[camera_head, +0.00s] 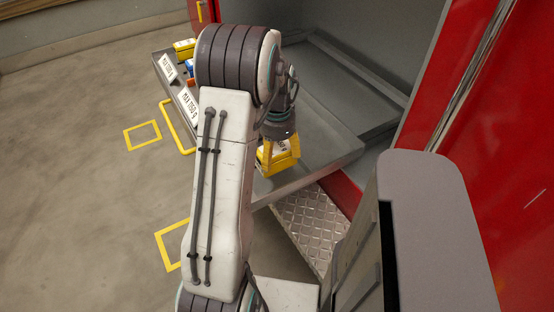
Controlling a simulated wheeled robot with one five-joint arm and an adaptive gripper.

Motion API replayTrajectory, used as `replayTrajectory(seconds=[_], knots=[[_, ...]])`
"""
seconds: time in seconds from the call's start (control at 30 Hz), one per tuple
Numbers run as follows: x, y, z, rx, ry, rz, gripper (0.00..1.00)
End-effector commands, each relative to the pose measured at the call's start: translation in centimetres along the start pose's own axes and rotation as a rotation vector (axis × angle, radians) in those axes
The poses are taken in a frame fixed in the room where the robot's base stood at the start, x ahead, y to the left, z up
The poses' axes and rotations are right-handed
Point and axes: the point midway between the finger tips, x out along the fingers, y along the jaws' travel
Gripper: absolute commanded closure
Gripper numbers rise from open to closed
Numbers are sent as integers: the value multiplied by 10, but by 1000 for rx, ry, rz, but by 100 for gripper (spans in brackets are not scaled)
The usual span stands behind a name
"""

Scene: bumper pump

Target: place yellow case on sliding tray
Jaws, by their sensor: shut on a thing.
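My gripper (281,141) is shut on a yellow case (281,160) with a white label. It holds the case over or at the front right part of the grey sliding tray (325,131). I cannot tell whether the case touches the tray. The tray is pulled out from the red vehicle, and its right part is bare. My arm hides the middle of the tray. Another yellow case (184,48) stands at the tray's far left end. Part of a blue thing (190,68) shows beside my arm.
A red vehicle wall (455,80) rises at the right. A metal tread plate (308,222) lies below the tray. Yellow squares (142,135) mark the open floor at left.

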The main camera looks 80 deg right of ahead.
Motion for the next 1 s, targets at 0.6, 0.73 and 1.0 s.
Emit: replayTrajectory(seconds=[0.6, 0.73, 1.0], knots=[[33, 0, 0, 0, 0, 0, 59], [34, 0, 0, 0, 0, 0, 59], [35, 0, 0, 0, -1, 1, 1]])
